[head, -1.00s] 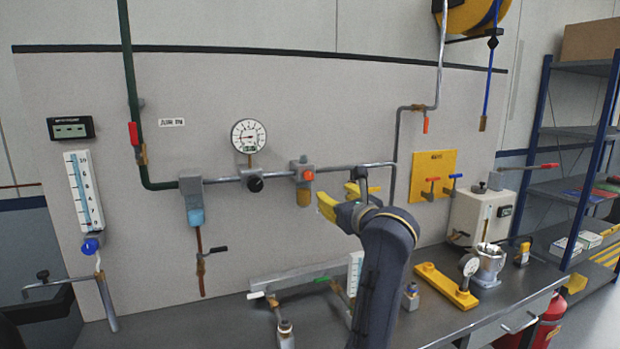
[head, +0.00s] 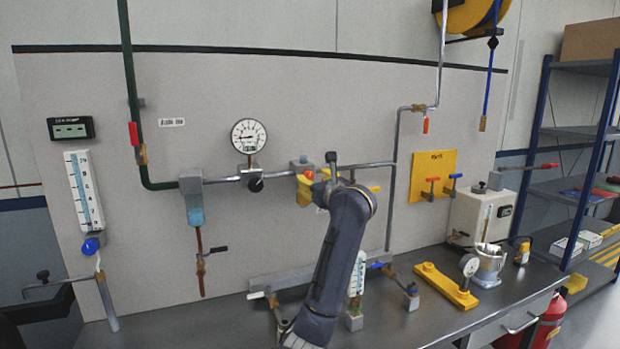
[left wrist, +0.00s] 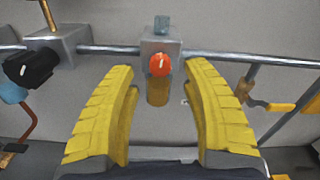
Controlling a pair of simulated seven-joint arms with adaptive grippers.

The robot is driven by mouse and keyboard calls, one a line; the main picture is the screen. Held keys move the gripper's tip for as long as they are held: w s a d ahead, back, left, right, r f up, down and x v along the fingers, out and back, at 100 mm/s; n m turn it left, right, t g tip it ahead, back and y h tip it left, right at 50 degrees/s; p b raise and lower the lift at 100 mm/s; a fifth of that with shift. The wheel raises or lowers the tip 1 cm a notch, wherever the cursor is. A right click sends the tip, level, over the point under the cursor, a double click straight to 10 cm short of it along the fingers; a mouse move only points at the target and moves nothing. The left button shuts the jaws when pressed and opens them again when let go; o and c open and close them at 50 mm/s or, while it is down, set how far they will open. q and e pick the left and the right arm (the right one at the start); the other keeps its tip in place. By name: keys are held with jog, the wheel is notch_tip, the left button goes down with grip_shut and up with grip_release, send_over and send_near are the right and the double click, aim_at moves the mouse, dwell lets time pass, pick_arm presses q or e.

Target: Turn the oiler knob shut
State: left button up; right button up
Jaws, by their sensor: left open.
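The oiler knob (head: 308,174) is orange-red, on the front of a grey oiler body (head: 301,163) set in the wall pipe. In the left wrist view the knob (left wrist: 160,65) carries a pale, nearly upright mark, with the amber bowl (left wrist: 158,92) below it. My left gripper (head: 314,183) has yellow fingers and is open in front of the oiler. In the left wrist view the knob appears centred between the spread fingertips of the gripper (left wrist: 160,72), with gaps on both sides; I see no contact. In the head view the fingers hide the bowl. My right gripper is not in view.
A black regulator knob (head: 255,184) under a round gauge (head: 249,136) sits left of the oiler. A yellow-handled valve (left wrist: 280,107) is to the right. The pipe (head: 362,166) runs along the wall. The bench below holds several fittings.

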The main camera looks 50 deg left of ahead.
aim_at(310, 176)
pick_arm(q)
jog(key=shift+x, duration=1.7)
jog(key=shift+o, duration=0.2)
grip_shut()
